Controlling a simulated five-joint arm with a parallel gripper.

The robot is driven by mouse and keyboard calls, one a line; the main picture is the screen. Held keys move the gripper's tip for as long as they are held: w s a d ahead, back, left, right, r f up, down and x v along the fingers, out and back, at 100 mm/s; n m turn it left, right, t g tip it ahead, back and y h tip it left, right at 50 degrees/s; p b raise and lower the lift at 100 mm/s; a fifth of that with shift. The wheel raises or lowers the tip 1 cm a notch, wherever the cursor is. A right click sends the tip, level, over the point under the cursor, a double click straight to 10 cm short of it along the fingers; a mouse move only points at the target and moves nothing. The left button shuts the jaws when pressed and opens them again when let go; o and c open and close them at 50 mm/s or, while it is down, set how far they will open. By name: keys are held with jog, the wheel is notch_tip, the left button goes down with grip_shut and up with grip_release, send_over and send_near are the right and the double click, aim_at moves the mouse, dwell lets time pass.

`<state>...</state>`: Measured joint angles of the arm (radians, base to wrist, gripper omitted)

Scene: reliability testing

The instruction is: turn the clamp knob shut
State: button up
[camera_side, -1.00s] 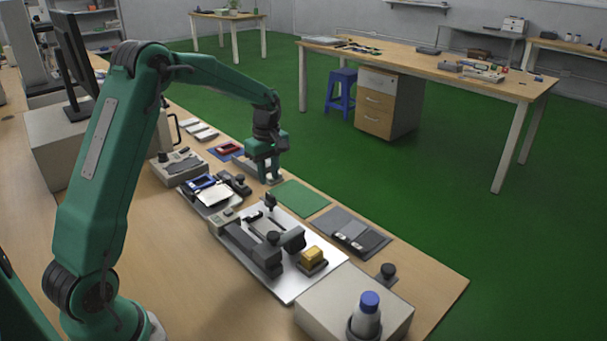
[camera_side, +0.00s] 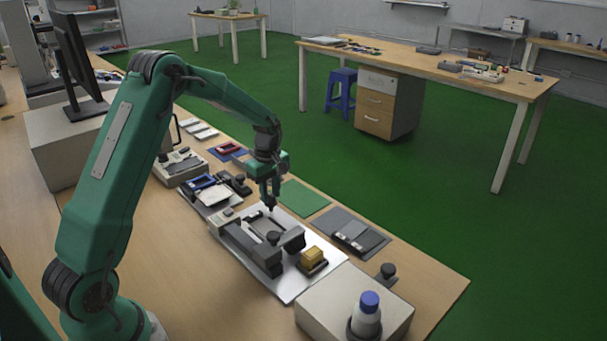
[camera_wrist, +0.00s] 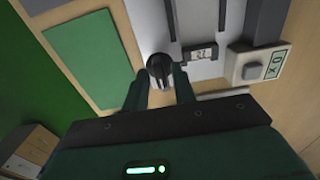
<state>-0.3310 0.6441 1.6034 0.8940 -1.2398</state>
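A dark round knob (camera_wrist: 159,66) with a pale line on its top stands on the pale metal plate (camera_wrist: 190,70) in the wrist view. In the side view the fingers mostly hide it. My gripper (camera_wrist: 160,92) is open and empty, with its two green fingers apart. The knob shows between and just beyond the fingertips; I cannot tell whether they touch it. In the side view my gripper (camera_side: 270,196) points down over the back end of the plate (camera_side: 285,291). A dark grey clamp fixture (camera_side: 252,249) lies along the plate.
A yellow block (camera_side: 313,255) sits on a dark base on the plate. A small box with a button (camera_wrist: 262,66) stands beside the plate. A green mat (camera_side: 302,198) and a grey mat (camera_side: 350,233) lie to the right. A blue-capped bottle (camera_side: 367,318) stands in front.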

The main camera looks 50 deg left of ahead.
jog(key=shift+c, duration=0.5)
grip_shut()
